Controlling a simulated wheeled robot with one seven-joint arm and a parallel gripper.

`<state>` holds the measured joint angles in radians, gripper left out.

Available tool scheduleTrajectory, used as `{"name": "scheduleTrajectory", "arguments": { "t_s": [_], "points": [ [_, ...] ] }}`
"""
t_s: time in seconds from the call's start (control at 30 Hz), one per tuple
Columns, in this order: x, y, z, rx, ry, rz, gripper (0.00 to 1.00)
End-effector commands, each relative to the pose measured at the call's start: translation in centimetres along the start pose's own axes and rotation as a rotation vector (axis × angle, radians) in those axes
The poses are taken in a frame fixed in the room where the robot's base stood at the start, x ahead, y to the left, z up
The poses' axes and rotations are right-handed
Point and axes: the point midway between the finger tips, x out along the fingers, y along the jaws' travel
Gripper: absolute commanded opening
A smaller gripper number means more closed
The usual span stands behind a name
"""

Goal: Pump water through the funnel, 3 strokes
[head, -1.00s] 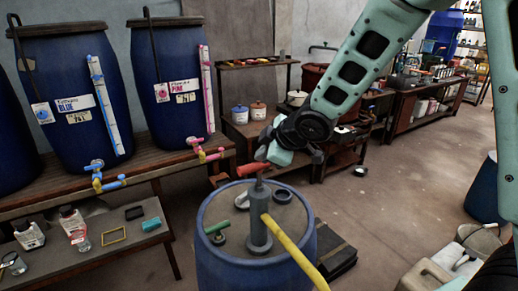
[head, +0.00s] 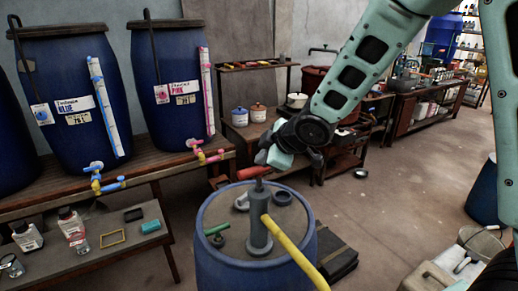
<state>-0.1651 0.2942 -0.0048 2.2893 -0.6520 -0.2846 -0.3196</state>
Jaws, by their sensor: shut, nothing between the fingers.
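A grey hand pump (head: 260,222) stands upright on the lid of a blue drum (head: 240,271). Its red crossbar handle (head: 250,173) sits low, just above the pump body. A yellow hose (head: 293,250) runs from the pump's side down to the lower right. My gripper (head: 268,158) is shut and empty, with its tip right at the right end of the red handle. I cannot tell whether it touches or presses the handle. I cannot make out a funnel for certain.
A green-handled valve (head: 217,231) and a dark round opening (head: 283,197) are on the drum lid. Blue vats (head: 70,90) stand on a wooden bench at left. A low bench (head: 90,243) holds bottles.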

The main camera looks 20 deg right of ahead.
Motion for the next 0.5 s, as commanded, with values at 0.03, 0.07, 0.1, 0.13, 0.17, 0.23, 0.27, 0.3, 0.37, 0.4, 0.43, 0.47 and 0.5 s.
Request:
{"name": "scheduleTrajectory", "arguments": {
  "t_s": [0.03,0.07,0.1,0.13,0.17,0.23,0.27,0.3,0.37,0.4,0.43,0.47,0.5],
  "points": [
    [0.15,-0.21,0.23,0.001,-0.004,-0.003,0.0],
    [0.17,-0.23,0.24,0.001,-0.004,-0.003,0.0],
    [0.2,-0.25,0.27,0.001,-0.004,-0.003,0.0],
    [0.23,-0.27,0.29,0.001,-0.004,-0.003,0.0],
    [0.25,-0.29,0.31,0.001,-0.004,-0.003,0.0],
    [0.31,-0.33,0.35,0.001,-0.004,-0.003,0.0],
    [0.33,-0.35,0.37,0.001,-0.004,-0.003,0.0],
    [0.36,-0.38,0.39,0.001,-0.004,-0.004,0.0],
    [0.41,-0.41,0.43,0.001,-0.004,-0.004,0.0],
    [0.44,-0.44,0.45,0.001,-0.004,-0.004,0.0],
    [0.47,-0.45,0.47,0.001,-0.004,-0.004,0.0],
    [0.49,-0.47,0.49,0.001,-0.004,-0.004,0.0],
    [0.53,-0.5,0.51,0.001,-0.004,-0.004,0.0]
  ]
}}
